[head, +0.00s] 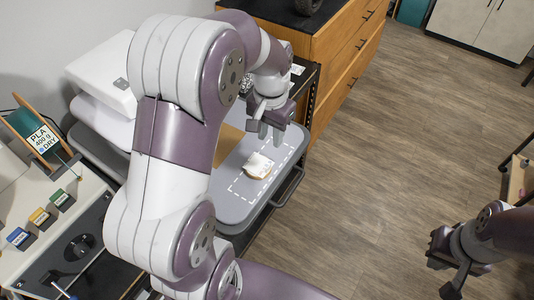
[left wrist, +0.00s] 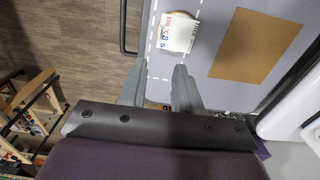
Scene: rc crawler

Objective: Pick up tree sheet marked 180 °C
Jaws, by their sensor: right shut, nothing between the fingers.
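A small white sheet (head: 258,166) with a tan piece at its edge lies on the grey tray (head: 235,205), inside a white dashed outline. In the left wrist view the sheet (left wrist: 178,32) carries red and blue characters and sideways print, too blurred to read surely. My left gripper (head: 268,132) is above the tray, beyond the sheet in the head view. In the left wrist view its two fingers (left wrist: 160,72) are apart and empty, with the sheet just ahead of them. My right gripper (head: 446,272) is shut and empty over the floor at the lower right.
A brown rectangle (left wrist: 255,45) lies on the tray beside the sheet. A handle (left wrist: 124,28) runs along the tray's edge. A wooden drawer cabinet (head: 340,50) stands behind. A panel with coloured blocks (head: 40,218) and a PLA sign (head: 42,140) is at left. Open floor lies right.

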